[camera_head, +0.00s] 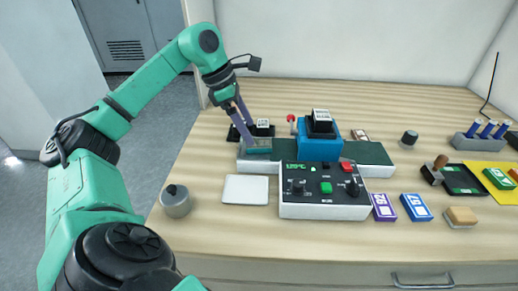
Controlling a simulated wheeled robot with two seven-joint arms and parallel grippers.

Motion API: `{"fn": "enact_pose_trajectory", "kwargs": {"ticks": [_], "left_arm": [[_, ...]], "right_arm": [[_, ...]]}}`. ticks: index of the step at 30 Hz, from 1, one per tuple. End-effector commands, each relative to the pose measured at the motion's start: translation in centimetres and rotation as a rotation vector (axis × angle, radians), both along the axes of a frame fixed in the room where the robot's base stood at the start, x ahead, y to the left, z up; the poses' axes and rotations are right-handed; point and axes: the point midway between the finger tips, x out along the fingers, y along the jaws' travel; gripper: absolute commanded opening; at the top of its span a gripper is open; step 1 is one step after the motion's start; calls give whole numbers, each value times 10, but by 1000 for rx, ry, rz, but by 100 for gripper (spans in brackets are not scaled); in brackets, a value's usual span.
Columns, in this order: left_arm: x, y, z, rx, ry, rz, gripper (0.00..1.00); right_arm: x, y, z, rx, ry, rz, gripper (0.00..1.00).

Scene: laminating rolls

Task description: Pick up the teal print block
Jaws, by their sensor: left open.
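The teal print block (259,146) sits at the left end of the laminating machine, on or just above its dark green bed; the exact contact is hard to tell. My left gripper (249,134) reaches down from the upper left, with its fingers open at the block's left side. The fingers partly cover the area beside the block, and I cannot tell whether they touch it. My right gripper is not in view.
A control box (323,194) with knobs stands in front of the bed (369,153). A blue unit (318,142) rises right of the block. A white pad (245,189) and a grey knobbed weight (175,203) lie in front. Purple (384,207) and blue (416,207) blocks lie right.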

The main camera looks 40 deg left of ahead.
Motion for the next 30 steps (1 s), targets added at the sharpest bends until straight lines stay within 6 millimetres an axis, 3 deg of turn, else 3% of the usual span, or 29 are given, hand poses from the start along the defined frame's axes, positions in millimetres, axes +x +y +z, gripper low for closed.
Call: {"fn": "enact_pose_trajectory", "kwargs": {"ticks": [7,14,15,22,30], "left_arm": [[15,-11,-40,0,3,-2,91],[17,-13,-46,0,0,-1,91],[17,-13,-46,0,0,-1,87],[17,-13,-45,0,0,-1,1],[17,-13,-43,0,-1,-1,1]], "right_arm": [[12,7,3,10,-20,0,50],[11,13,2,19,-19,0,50],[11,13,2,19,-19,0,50],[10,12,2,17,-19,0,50],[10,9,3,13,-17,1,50]]}}
